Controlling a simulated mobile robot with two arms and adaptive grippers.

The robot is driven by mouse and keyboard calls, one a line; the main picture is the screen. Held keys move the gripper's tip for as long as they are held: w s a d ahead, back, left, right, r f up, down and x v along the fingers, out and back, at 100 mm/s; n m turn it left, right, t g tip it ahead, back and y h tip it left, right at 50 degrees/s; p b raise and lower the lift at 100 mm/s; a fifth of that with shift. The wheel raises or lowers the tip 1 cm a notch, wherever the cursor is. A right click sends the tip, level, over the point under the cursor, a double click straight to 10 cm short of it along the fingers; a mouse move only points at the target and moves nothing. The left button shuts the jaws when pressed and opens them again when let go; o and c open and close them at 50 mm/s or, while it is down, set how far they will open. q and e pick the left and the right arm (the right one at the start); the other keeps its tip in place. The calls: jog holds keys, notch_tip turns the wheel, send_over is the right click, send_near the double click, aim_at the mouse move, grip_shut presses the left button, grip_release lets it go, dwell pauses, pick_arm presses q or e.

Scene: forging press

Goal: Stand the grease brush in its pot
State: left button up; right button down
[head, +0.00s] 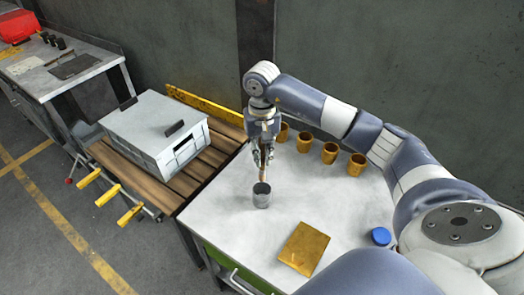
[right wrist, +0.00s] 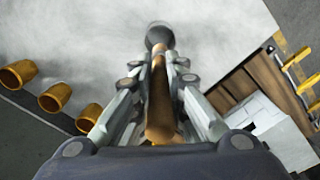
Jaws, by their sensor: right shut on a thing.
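The grease brush, with a copper-brown handle (right wrist: 159,95), is held between the fingers of my right gripper (head: 263,161). The gripper is shut on the handle, which points down. The grey metal pot (head: 262,198) stands upright on the pale table, directly below the gripper. The brush's lower end is at the pot's mouth; I cannot tell how far it is inside. In the right wrist view a dark round shape (right wrist: 158,36) lies at the handle's far end. The bristles are not visible. My left gripper is not in view.
Several brass cups (head: 330,153) stand along the table's back. A brass plate (head: 303,249) and a blue round lid (head: 381,236) lie toward the front. A grey box (head: 153,133) sits on a slatted wooden bench at left. The tabletop around the pot is clear.

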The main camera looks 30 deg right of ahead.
aim_at(262, 169)
notch_tip(262, 169, down, 2)
jog(key=shift+f+b, duration=0.2)
jog(key=shift+b, duration=0.2)
jog(key=shift+f, duration=0.65)
notch_tip(262, 169, down, 4)
jog(key=b, duration=0.4)
jog(key=shift+r, duration=0.2)
jog(key=shift+f+b, duration=1.1)
jog(key=shift+b, duration=0.05)
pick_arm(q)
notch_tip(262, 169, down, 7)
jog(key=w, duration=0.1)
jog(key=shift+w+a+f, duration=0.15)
pick_arm(e)
jog(key=c, duration=1.6)
grip_release()
jog(key=shift+o, duration=0.2)
jog(key=shift+r, duration=0.1)
